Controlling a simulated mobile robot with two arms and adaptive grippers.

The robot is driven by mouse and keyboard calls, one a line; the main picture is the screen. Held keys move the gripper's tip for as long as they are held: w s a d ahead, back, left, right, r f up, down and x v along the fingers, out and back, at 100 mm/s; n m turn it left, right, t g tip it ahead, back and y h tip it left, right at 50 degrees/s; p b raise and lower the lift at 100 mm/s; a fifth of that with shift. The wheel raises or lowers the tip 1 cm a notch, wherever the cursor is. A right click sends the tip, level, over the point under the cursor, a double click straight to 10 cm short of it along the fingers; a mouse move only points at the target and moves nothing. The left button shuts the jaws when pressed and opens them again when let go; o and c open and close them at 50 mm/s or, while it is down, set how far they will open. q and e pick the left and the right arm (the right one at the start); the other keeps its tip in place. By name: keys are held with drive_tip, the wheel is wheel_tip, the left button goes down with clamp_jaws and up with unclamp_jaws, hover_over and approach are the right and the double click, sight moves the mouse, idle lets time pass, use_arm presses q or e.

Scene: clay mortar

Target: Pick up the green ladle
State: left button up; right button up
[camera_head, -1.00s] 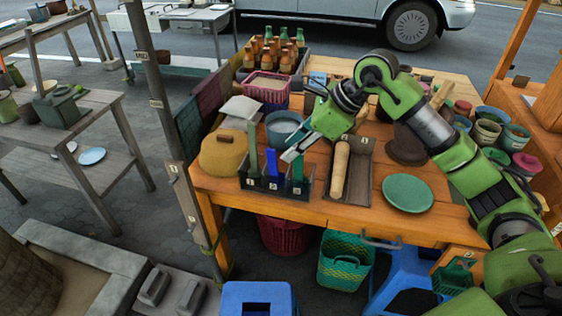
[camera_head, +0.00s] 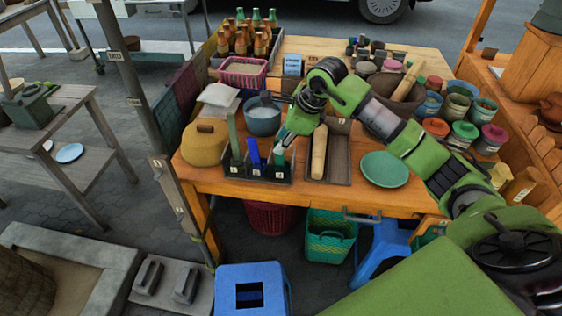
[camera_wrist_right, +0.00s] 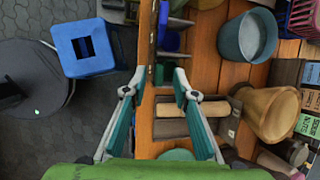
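A black rack (camera_head: 258,175) with several numbered compartments stands at the table's front left. A tall green handle (camera_head: 233,132) stands upright in its left compartment; it looks like the green ladle, with its lower end hidden. A blue handle (camera_head: 253,151) stands in the middle compartment. My right gripper (camera_head: 283,140) is above the rack's right compartment, to the right of the green handle. In the right wrist view the right gripper (camera_wrist_right: 158,84) has its two teal fingers apart, with a small green piece (camera_wrist_right: 158,74) seen between them. My left gripper is not in view.
A blue-grey pot (camera_head: 262,118) and a tan lidded pot (camera_head: 204,144) stand near the rack. A rolling pin (camera_head: 319,152) lies in a tray to the right, beside a green plate (camera_head: 384,169). A post (camera_head: 150,120) rises at the table's left corner.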

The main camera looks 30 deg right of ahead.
drive_tip(key=shift+p+x, duration=0.4)
drive_tip(key=shift+x, duration=0.85)
drive_tip(key=shift+w+f, duration=0.15)
drive_tip(key=shift+f, duration=0.4)
clamp_jaws()
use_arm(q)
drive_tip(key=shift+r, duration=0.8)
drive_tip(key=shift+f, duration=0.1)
use_arm(e)
drive_tip(key=shift+r, duration=0.1)
drive_tip(key=shift+r, duration=0.4)
use_arm(q)
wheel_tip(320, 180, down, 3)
drive_tip(key=b, duration=0.2)
drive_tip(key=shift+b, duration=0.4)
use_arm(e)
wheel_tip(320, 180, up, 9)
drive_tip(key=shift+r, duration=0.1)
